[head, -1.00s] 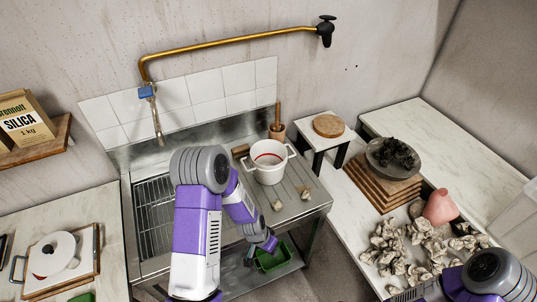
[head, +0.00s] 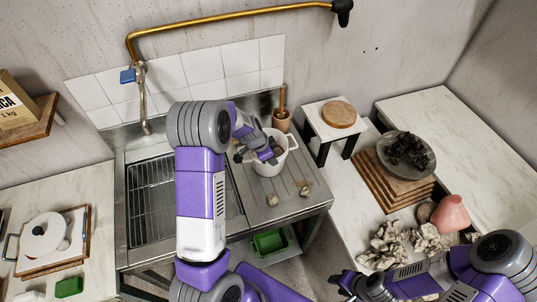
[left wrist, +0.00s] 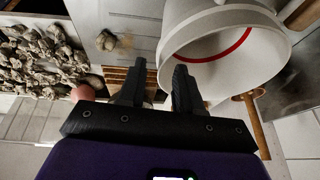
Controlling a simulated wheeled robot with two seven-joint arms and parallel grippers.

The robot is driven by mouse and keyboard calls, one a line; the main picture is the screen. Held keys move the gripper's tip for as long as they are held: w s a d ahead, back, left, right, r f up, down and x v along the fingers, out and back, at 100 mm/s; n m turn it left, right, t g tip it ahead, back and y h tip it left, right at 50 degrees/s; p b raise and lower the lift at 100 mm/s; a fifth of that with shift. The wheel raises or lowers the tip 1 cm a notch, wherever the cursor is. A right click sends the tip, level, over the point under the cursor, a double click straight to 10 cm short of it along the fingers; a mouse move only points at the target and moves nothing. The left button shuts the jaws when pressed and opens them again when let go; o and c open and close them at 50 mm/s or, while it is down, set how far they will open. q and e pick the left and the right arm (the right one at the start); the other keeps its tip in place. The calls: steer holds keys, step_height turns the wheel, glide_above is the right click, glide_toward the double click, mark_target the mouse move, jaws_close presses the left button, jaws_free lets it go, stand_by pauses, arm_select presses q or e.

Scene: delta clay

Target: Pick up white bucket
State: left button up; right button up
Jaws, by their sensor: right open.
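The white bucket (head: 270,171), with side handles and a red line inside, stands upright on the ribbed drainboard of the sink. In the left wrist view the bucket (left wrist: 225,62) fills the upper right. My left gripper (head: 266,157) is at the bucket's mouth, partly hiding it. In the left wrist view my left gripper (left wrist: 160,68) is open, its fingers apart. The near rim appears between the fingers, with one finger over the opening; contact cannot be told. My right gripper (head: 342,284) is open and empty at the lower right, away from the bucket.
A brown pot (head: 282,121) with a stick stands just behind the bucket. Small clay lumps (head: 305,190) lie on the drainboard. The sink basin (head: 150,205) is at left, the tap (head: 144,110) behind. Clay pieces (head: 395,243) cover the right counter. A green tub (head: 270,242) sits below.

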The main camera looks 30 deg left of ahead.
arm_select(q)
steer(key=shift+w+x, duration=0.25)
steer(key=shift+x, duration=1.95)
steer(key=shift+r, duration=0.1)
steer(key=shift+c, duration=0.3)
jaws_close()
